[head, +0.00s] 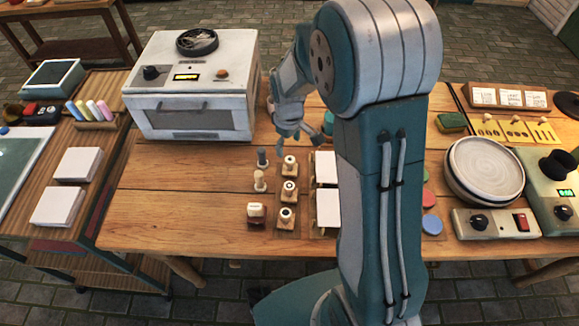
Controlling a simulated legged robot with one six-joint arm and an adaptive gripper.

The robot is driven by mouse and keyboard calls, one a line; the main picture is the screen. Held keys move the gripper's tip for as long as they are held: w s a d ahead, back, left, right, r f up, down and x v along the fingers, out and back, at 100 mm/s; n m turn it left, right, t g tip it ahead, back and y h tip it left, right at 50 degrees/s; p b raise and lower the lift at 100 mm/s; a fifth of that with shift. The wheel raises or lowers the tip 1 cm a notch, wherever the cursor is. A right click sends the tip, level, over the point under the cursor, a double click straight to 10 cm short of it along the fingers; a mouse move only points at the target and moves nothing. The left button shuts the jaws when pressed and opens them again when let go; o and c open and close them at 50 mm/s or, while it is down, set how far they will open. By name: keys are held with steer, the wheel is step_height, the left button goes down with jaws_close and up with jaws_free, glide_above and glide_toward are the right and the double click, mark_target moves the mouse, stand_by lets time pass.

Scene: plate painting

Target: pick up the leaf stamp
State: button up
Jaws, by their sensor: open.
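Several small stamps stand on the wooden table left of my arm. Three stand loose in a column: a dark grey-handled stamp (262,157), a cream-handled stamp (260,180) and a blocky cream and brown stamp (256,212). Three round-topped stamps stand in a wooden rack (279,231) just right of them: a back stamp (290,164), a middle stamp (290,187) and a front stamp (286,215). Their motifs are too small to tell which is the leaf stamp. My gripper (298,144) is open, pointing down above and behind the rack's back end; nothing shows between its fingers.
A white oven (195,112) stands at the back left of the table (175,190). White tiles (327,208) lie right of the rack, partly behind my arm. A round plate on a wheel (484,165) stands to the right. Bare table lies left of the stamps.

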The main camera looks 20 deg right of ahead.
mark_target(289, 159)
steer(key=shift+s+f, duration=0.15)
steer(key=shift+f, duration=1.4)
steer(key=shift+s+f, duration=0.15)
steer(key=shift+f, duration=1.4)
jaws_close()
